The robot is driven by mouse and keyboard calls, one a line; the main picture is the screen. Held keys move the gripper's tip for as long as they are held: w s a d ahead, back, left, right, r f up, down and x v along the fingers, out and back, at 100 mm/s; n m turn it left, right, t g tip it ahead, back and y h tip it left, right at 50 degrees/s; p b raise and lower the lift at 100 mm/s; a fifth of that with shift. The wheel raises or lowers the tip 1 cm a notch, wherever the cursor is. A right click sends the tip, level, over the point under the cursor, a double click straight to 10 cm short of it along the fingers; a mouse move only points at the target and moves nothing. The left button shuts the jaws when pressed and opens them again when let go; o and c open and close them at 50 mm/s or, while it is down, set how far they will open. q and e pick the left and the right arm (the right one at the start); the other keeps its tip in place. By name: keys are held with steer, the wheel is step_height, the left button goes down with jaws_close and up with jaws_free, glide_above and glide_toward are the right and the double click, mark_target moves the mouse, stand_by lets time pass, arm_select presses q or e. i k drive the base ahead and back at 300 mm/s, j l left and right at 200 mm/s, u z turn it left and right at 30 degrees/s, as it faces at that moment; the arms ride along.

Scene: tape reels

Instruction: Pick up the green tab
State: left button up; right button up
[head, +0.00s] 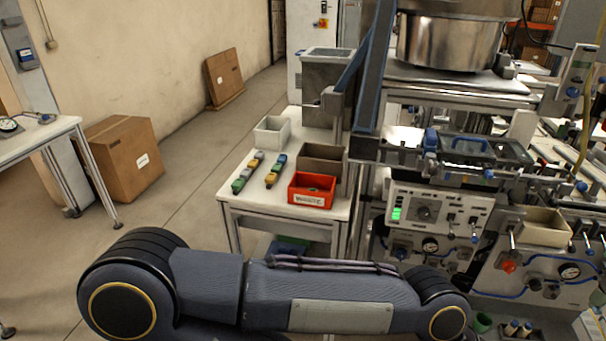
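Two short rows of small coloured pieces lie on a white side table (236,205). The left row has a green piece (238,186) at its near end, with grey and yellow pieces behind it. The right row has a green piece (275,169) between a yellow piece (270,181) in front and a blue piece (281,159) behind. They are too small to tell which is the green tab. One of my arms crosses the bottom of the head view from the left, in front of the table. Neither gripper shows.
On the table stand a red waste bin (312,190), a brown bin (321,159) and a white bin (271,131). A machine with a control panel (437,211) is close on the right. Cardboard boxes (124,158) stand on the floor at left; floor between is clear.

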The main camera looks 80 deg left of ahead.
mark_target(278, 168)
steer(key=u, duration=3.1)
steer(key=i+j+z, duration=0.15)
steer(key=i+j, duration=1.75)
